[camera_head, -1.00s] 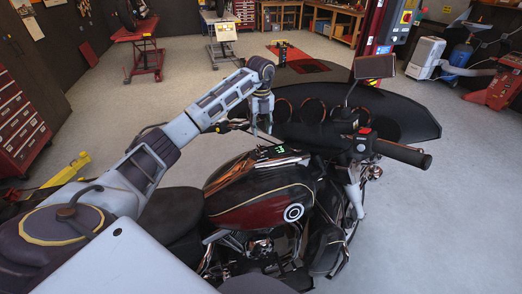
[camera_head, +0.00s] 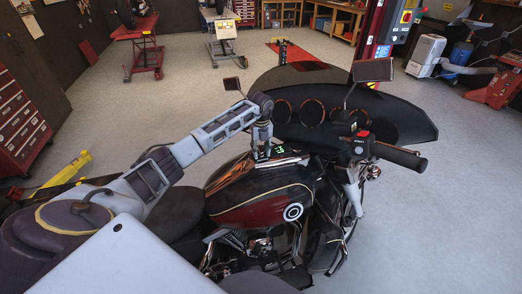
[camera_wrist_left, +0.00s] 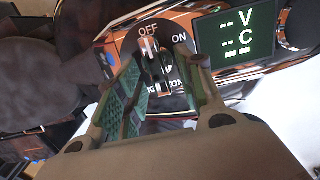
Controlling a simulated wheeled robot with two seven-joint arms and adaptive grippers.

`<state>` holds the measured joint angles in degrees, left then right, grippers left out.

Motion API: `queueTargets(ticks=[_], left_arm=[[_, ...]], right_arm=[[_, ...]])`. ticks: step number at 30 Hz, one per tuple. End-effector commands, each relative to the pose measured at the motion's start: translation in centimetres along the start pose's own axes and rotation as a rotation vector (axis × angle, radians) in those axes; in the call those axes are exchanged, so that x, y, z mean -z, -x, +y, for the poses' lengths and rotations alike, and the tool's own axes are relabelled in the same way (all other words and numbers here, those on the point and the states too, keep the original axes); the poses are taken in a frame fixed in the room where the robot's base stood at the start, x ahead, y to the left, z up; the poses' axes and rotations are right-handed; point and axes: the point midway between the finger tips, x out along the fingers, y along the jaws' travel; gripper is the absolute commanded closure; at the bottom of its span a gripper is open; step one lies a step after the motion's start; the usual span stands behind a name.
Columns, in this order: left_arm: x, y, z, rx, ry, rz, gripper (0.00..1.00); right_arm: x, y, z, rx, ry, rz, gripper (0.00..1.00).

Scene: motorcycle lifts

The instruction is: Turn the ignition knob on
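The ignition knob (camera_wrist_left: 149,48) is a small chrome-topped piece on a dark round plate marked "OFF" and "ON" in the left wrist view. Its bright end lies just below the "OFF" mark. My left gripper (camera_wrist_left: 157,58) is open, with one green-padded finger on each side of the knob. I cannot tell whether a finger touches it. In the head view my left gripper (camera_head: 262,155) points down at the console on top of the motorcycle's dark red tank (camera_head: 250,208), and the knob is hidden there. My right gripper is not in view.
A green-lit display (camera_wrist_left: 235,35) sits right of the knob plate. Ahead are the black fairing (camera_head: 395,122) with gauges, the mirror (camera_head: 373,70) and the right handlebar grip (camera_head: 402,157). A red lift (camera_head: 146,58) stands far back on open grey floor.

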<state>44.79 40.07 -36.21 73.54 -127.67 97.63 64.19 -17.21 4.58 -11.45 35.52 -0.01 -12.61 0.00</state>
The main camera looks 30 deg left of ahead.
Motion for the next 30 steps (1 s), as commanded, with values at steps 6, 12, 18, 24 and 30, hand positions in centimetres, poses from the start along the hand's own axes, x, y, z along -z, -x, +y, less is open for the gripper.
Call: queueTargets(ticks=[6, 12, 18, 24, 30], left_arm=[[0.01, -0.47, 0.00, 0.001, 0.000, 0.000, 0.62], [0.02, -0.46, -0.01, 0.000, 0.000, 0.000, 0.65], [0.02, -0.45, -0.01, 0.000, 0.000, 0.000, 0.91], [0.02, -0.44, -0.01, 0.000, 0.000, 0.000, 1.00], [0.00, -0.45, 0.02, 0.002, -0.015, 0.000, 1.00]], right_arm=[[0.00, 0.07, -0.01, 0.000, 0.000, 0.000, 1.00], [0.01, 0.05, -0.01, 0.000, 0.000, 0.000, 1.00], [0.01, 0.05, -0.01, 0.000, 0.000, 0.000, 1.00], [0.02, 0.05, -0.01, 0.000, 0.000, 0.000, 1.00], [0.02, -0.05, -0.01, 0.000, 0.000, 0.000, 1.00]])
